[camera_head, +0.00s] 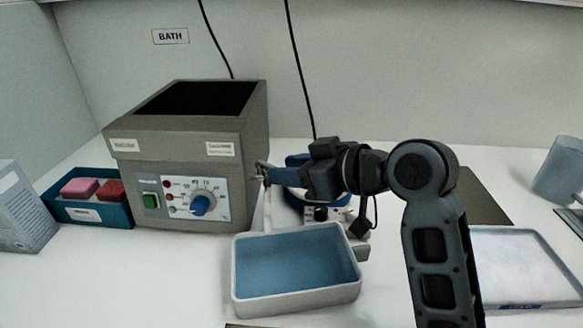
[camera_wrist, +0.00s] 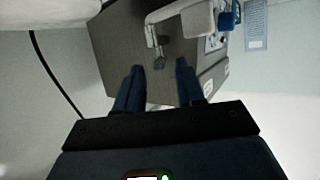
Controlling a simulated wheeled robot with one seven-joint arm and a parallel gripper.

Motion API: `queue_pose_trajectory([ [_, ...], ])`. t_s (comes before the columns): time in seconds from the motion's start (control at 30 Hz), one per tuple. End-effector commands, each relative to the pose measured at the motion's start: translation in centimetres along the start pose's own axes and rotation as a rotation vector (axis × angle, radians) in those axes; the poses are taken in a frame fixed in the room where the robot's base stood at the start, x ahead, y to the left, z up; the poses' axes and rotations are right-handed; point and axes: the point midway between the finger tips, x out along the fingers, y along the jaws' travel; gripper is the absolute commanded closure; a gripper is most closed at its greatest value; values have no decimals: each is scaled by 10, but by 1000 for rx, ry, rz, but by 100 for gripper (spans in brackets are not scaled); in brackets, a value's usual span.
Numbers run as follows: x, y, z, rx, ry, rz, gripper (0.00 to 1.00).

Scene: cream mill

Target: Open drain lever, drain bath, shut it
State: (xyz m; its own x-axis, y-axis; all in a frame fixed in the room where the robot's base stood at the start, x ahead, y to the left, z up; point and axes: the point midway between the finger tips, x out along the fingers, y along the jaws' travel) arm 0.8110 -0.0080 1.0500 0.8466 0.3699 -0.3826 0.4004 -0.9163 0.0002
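The grey bath (camera_head: 185,140) is a box with a dark open top, standing at the left of the bench. A pale drain pipe (camera_head: 267,212) comes off its right side, above a white tray with a blue inside (camera_head: 296,306). My gripper (camera_head: 268,173) is close beside the bath's right wall. In the wrist view my gripper (camera_wrist: 160,68) is open, its two dark fingers apart. A small dark piece, seemingly the drain lever (camera_wrist: 160,62), appears between the fingertips, below the pale drain fitting (camera_wrist: 152,34). I cannot tell whether the fingers touch it. The water level is not visible.
A teal box (camera_head: 90,212) with pink and red blocks and a pale carton (camera_head: 22,208) stand left of the bath. A blue and white device (camera_head: 325,212) is behind my arm. A shallow tray (camera_head: 525,268) lies at right, with a grey-blue container (camera_head: 560,170) behind it.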

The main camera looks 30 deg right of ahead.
Motion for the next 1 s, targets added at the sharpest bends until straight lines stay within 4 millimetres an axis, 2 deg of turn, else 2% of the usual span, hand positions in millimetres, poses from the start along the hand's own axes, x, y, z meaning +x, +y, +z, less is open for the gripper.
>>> queue_pose_trajectory([
  [0.07,0,0,0,0,0,0,68],
  [0.4,0,0,0,0,0,0,100],
  [0.77,0,-1,0,3,-1,9,100],
  [1.0,-1,-9,-2,33,-2,81,100],
])
